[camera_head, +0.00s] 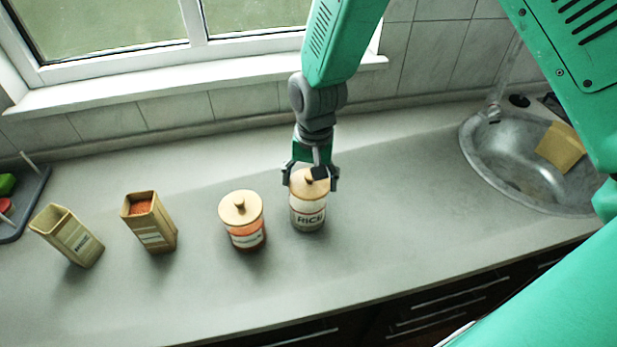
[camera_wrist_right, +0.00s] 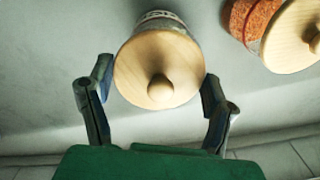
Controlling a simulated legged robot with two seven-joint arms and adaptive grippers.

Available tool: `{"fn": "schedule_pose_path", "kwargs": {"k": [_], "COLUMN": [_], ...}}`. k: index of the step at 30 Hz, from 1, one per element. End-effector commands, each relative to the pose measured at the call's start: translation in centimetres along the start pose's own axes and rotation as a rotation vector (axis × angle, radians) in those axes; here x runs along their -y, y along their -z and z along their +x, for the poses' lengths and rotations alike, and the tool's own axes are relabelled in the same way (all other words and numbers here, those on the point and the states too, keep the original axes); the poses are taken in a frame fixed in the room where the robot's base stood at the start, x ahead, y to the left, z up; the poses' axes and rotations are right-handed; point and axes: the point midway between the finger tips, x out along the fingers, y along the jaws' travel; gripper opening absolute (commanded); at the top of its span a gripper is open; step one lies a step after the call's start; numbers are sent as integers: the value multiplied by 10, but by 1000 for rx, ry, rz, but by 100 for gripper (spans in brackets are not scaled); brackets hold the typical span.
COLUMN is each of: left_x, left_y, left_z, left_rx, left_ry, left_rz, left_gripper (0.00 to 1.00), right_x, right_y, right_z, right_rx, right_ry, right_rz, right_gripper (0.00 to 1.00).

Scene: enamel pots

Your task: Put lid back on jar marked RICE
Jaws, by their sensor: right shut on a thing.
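The glass jar marked RICE (camera_head: 308,221) stands upright on the counter, with pale contents. Its round wooden lid (camera_head: 304,191) with a knob is at the jar's mouth. In the right wrist view the lid (camera_wrist_right: 145,60) covers the mouth, with part of the jar (camera_wrist_right: 165,18) showing behind it; I cannot tell whether it is fully seated. My right gripper (camera_head: 311,183) is above the jar, its fingers shut on opposite sides of the lid's rim. My left gripper is not in view.
A second lidded jar (camera_head: 249,237) with reddish contents stands just left. Two tins, one open and empty-looking (camera_head: 72,240) and one with orange contents (camera_head: 152,230), stand further left. A sink (camera_head: 490,160) with a sponge (camera_head: 560,147) is at right. Counter between is clear.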

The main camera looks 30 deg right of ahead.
Motion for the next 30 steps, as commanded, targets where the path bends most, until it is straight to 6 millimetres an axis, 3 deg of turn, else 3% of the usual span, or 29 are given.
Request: {"fn": "schedule_pose_path", "kwargs": {"k": [10,11,12,30], "left_x": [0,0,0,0], "left_y": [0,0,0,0], "left_z": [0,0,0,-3], "left_rx": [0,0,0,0], "left_ry": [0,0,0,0], "left_rz": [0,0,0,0], "left_gripper": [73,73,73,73], "right_x": [0,0,0,0], "right_y": [0,0,0,0], "right_z": [0,0,0,-3], "right_rx": [0,0,0,0], "right_ry": [1,0,1,0], "right_rz": [0,0,0,0], "right_gripper": [41,84,98,100]}}
